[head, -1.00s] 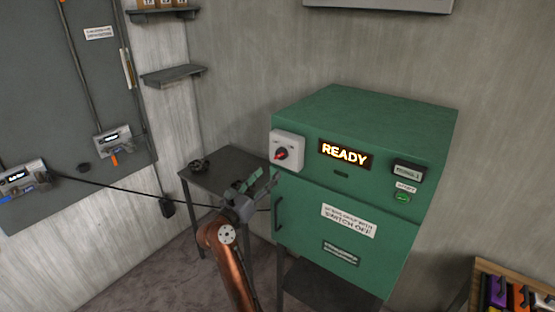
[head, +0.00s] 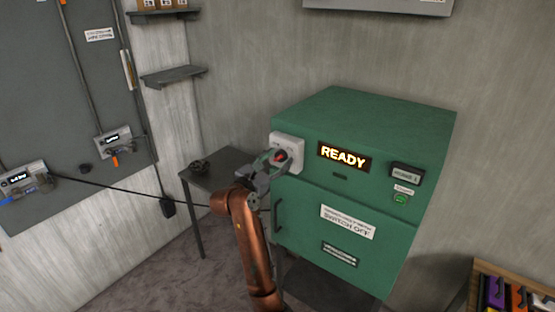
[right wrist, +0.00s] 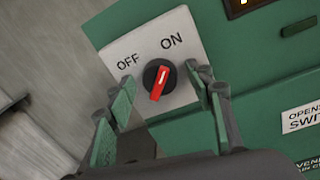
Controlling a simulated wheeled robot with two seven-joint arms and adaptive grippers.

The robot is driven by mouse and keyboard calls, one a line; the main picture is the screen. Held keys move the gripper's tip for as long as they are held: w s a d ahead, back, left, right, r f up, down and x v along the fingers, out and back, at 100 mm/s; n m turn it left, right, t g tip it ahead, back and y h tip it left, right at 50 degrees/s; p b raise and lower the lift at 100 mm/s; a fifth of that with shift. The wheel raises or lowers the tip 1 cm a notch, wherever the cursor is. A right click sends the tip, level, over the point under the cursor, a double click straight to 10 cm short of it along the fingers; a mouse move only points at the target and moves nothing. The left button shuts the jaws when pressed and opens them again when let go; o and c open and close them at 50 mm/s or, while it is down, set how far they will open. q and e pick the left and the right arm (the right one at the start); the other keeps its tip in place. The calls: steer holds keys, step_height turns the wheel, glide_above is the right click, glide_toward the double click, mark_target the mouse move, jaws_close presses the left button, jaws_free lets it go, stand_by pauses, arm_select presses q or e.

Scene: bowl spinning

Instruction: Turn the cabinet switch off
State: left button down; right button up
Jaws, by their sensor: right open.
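The green cabinet (head: 335,120) has a white switch plate (head: 295,142) at its upper left front. In the right wrist view the plate (right wrist: 125,48) reads OFF on the left and ON on the right. Its round black knob has a red handle (right wrist: 158,84), whose white-marked end points toward ON. My right gripper (head: 274,158) is open in front of the switch. In the wrist view its green-padded fingers appear on either side of the knob; contact cannot be told. In the head view the gripper partly covers the plate. My left gripper is not in view.
A lit READY display (head: 344,156) is right of the switch. The cabinet door (head: 310,215) below has a handle (head: 279,214) and a SWITCH OFF label. A small dark table (head: 225,165) stands left of the cabinet. A cable (head: 130,194) runs behind my arm.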

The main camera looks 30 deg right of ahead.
steer(key=c, duration=1.2)
steer(key=shift+o, duration=0.2)
steer(key=shift+r+n+p, duration=0.1)
steer(key=shift+n+p, duration=0.4)
steer(key=shift+p, duration=0.15)
steer(key=n+p, duration=0.7)
steer(key=p, duration=0.2)
steer(key=n+g+p, duration=0.1)
steer(key=n+p, duration=0.5)
steer(key=p, duration=0.4)
steer(key=shift+w+a+r+n, duration=0.1)
steer(key=shift+a+r+n, duration=0.1)
steer(key=shift+n, duration=0.2)
steer(key=shift+f+n+p, duration=0.2)
steer(key=shift+n+p, duration=1.1)
steer(key=shift+p, duration=0.15)
steer(key=shift+d+g, duration=0.1)
steer(key=shift+g, duration=0.3)
steer(key=o, duration=1.2)
steer(key=shift+c, duration=0.2)
